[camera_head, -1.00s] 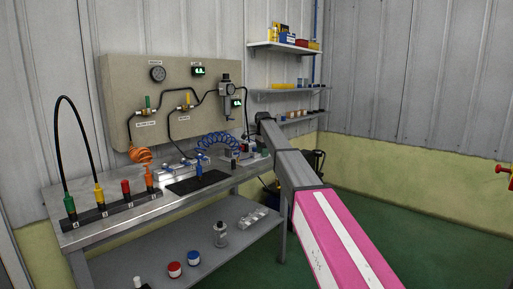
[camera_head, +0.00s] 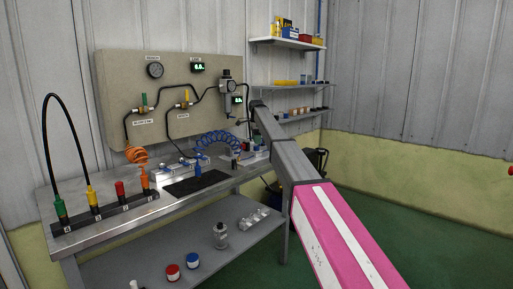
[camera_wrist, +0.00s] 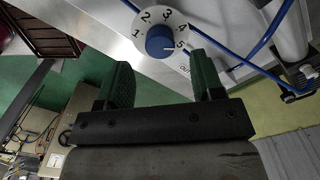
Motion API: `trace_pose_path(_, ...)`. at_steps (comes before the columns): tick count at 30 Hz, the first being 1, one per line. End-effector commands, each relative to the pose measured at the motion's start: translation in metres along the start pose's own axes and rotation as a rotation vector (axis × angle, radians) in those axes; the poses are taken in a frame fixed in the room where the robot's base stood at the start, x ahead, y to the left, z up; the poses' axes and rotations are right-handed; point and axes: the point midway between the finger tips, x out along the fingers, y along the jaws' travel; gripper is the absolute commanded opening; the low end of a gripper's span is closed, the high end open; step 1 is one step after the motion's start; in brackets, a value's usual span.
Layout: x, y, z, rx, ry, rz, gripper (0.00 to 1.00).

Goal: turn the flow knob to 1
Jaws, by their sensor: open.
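The flow knob (camera_wrist: 160,41) is a blue round knob on a white dial (camera_wrist: 147,17) numbered 1 to 5, at the top of the wrist view. Its white pointer line faces right, close to the 5. My gripper (camera_wrist: 161,76) is open, with one dark green finger on each side below the knob. The fingers appear apart from the knob, and nothing is between them. In the head view my arm reaches toward the right end of the bench, and I cannot make out the gripper or the flow knob there.
A metal workbench (camera_head: 140,213) carries a rack (camera_head: 110,212) of coloured connectors and a black mat (camera_head: 195,183). A beige panel (camera_head: 120,75) with gauges and hoses stands behind it. Blue tubing (camera_wrist: 268,35) runs beside the dial. Wall shelves (camera_head: 285,42) hang behind my arm. Green floor is clear at right.

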Motion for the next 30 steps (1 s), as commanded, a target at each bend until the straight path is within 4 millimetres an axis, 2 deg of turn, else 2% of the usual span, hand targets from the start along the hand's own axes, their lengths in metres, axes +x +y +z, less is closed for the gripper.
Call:
trace_pose_path(3, 0.022, 0.001, 0.000, 0.000, 0.000, 0.000, 0.61)
trace_pose_path(6, 0.035, 0.001, 0.000, 0.000, 0.000, 0.000, 0.61)
trace_pose_path(10, 0.043, 0.000, 0.000, 0.000, 0.000, -0.001, 0.61)
trace_pose_path(17, 0.044, 0.000, 0.000, -0.001, 0.000, -0.001, 0.61)
trace_pose_path(19, 0.044, 0.000, 0.000, -0.001, 0.000, -0.001, 0.45)
trace_pose_path(22, 0.044, 0.000, 0.000, -0.001, 0.000, -0.001, 0.12)
trace_pose_path(30, 0.043, 0.000, 0.000, -0.012, 0.000, -0.001, 0.12)
